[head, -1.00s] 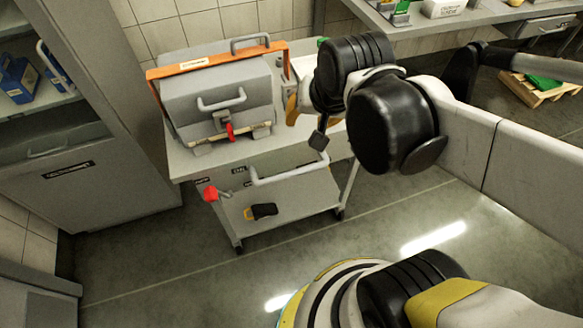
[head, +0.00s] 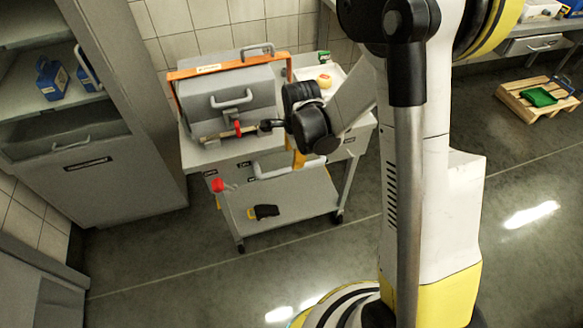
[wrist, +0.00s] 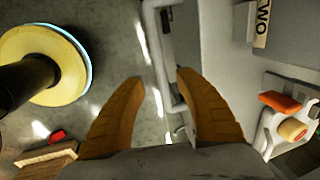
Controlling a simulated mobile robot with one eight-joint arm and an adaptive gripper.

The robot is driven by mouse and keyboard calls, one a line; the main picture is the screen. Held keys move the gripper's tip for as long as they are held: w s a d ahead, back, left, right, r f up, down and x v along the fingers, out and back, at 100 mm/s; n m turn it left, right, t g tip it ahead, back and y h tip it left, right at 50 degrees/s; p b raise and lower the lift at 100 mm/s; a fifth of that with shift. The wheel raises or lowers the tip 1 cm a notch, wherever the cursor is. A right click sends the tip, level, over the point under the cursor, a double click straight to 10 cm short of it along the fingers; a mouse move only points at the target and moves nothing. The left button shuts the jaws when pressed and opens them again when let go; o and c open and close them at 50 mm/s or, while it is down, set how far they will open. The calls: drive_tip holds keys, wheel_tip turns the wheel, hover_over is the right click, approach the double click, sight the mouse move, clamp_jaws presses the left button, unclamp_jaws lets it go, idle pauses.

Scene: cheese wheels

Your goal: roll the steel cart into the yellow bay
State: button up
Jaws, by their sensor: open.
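The steel cart (head: 290,195) stands in front of the tiled wall, left of centre in the head view, with a light grey push handle (head: 275,172) on its near side. My gripper (head: 298,160) is at the right end of this handle; its amber fingers point down. In the wrist view, my gripper (wrist: 160,78) has its two fingers spread, with the handle bar (wrist: 160,62) showing between and beyond the tips. I cannot tell whether a finger touches the bar. The cart's top is at the right of that view. No yellow bay is visible.
A grey lidded box (head: 230,100) with an orange frame and a tray with a cheese wheel (head: 324,82) sit on the cart. A grey cabinet (head: 110,160) stands close left. A wooden pallet (head: 515,105) lies far right. Open floor lies in front and right.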

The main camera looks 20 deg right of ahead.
sight(274, 160)
drive_tip(key=f+b, duration=0.1)
drive_tip(key=f, duration=0.1)
drive_tip(key=w+f+b, duration=0.1)
drive_tip(key=f, duration=0.2)
drive_tip(key=f+b, duration=0.1)
drive_tip(key=f, duration=0.2)
drive_tip(key=shift+w+f, duration=0.15)
drive_tip(key=shift+w, duration=0.2)
drive_tip(key=shift+c, duration=0.5)
clamp_jaws()
